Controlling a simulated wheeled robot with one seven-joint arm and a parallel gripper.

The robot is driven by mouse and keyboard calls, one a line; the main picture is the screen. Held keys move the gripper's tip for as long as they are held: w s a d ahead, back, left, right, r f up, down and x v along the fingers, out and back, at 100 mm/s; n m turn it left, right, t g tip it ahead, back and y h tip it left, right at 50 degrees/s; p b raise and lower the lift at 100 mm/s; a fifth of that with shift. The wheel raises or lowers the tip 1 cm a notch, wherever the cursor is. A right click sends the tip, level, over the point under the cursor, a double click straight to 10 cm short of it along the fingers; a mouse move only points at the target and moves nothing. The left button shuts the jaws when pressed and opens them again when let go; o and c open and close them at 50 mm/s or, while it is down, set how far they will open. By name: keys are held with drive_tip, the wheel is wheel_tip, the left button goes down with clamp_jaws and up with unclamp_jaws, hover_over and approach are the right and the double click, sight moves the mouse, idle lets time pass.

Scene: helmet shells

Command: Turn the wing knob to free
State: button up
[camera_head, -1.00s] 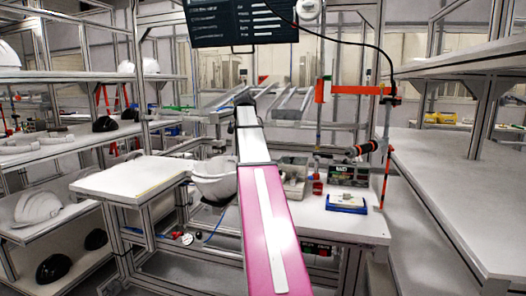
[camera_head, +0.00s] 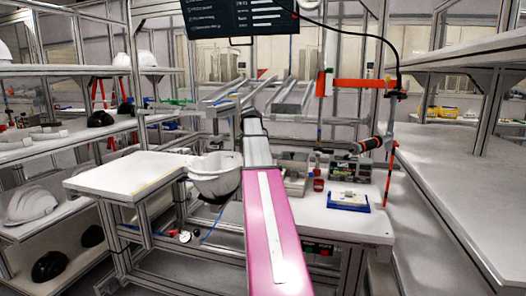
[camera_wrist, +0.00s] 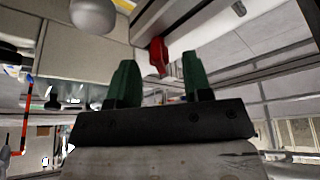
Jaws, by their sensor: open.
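A red knob-like part (camera_wrist: 158,52) shows in the wrist view beside the edge of a pale beam. I take it for the wing knob; its setting cannot be read. My gripper (camera_wrist: 160,66) has two green fingers spread apart with nothing between them. In this view the red part appears in the gap between the fingertips, beyond them; I see no contact. In the head view my arm reaches forward, and the gripper at its far end cannot be made out.
A white helmet shell (camera_head: 214,178) hangs beside a white table (camera_head: 128,174). The bench to the right holds a blue tray (camera_head: 347,202), a red cup (camera_head: 318,185) and grey bins (camera_head: 293,180). A long shelf (camera_head: 450,190) runs along the right.

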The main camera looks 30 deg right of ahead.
drive_tip(key=shift+d+f, duration=0.15)
drive_tip(key=shift+f, duration=0.3)
clamp_jaws()
